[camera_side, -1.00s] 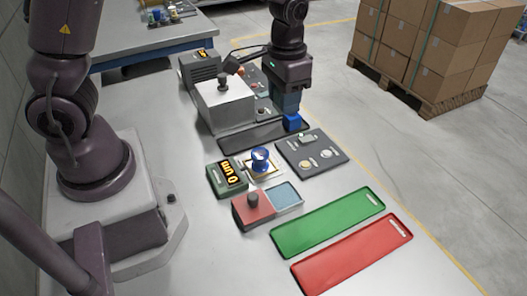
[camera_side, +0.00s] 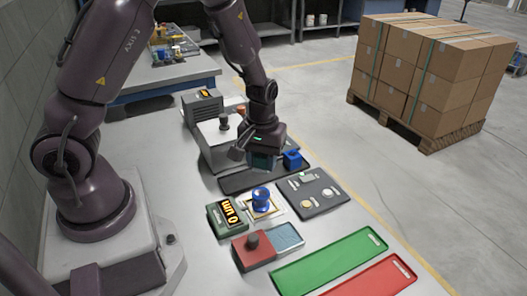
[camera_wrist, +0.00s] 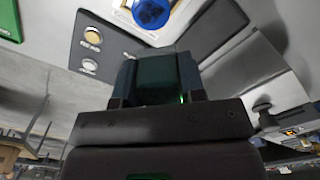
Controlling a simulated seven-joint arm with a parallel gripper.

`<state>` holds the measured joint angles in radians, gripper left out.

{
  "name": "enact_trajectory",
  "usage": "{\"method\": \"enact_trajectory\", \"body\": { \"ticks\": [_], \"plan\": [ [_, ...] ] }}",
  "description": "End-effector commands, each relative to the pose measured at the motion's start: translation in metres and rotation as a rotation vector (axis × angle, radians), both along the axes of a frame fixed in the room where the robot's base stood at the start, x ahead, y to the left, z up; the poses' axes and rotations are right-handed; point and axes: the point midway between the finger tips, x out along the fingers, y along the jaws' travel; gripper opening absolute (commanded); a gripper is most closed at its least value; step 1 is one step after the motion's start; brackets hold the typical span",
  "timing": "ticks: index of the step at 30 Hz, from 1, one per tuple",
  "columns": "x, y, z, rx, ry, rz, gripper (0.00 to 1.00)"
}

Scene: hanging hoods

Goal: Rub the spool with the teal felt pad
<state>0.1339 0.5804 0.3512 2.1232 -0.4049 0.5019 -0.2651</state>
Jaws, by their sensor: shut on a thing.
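The blue spool (camera_side: 261,198) stands upright on a square tan-edged white plate in the side view. A blue round top, seemingly the spool (camera_wrist: 152,11), shows at the top edge of the wrist view. My gripper (camera_side: 262,160) is shut on the dark teal felt pad (camera_wrist: 158,78), which sits between the fingers in the wrist view. In the side view the pad's lower part shows under the jaws, above the dark tray, behind the spool and apart from it. The pad's underside is hidden.
A blue block (camera_side: 292,160) stands on the dark tray (camera_side: 236,184). A dark button panel (camera_side: 318,205) lies right of the spool, a green "run 0" display box (camera_side: 226,218) left. A red box with a knob (camera_side: 254,251) and green tray (camera_side: 335,259) are in front.

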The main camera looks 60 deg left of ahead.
Motion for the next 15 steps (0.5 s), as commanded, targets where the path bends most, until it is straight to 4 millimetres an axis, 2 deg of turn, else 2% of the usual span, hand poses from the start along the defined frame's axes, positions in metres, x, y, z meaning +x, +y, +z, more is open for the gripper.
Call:
{"method": "enact_trajectory", "body": {
  "ticks": [15],
  "plan": [
    [0.0,0.0,-0.051,0.0,0.003,-0.002,0.18]
  ]
}}
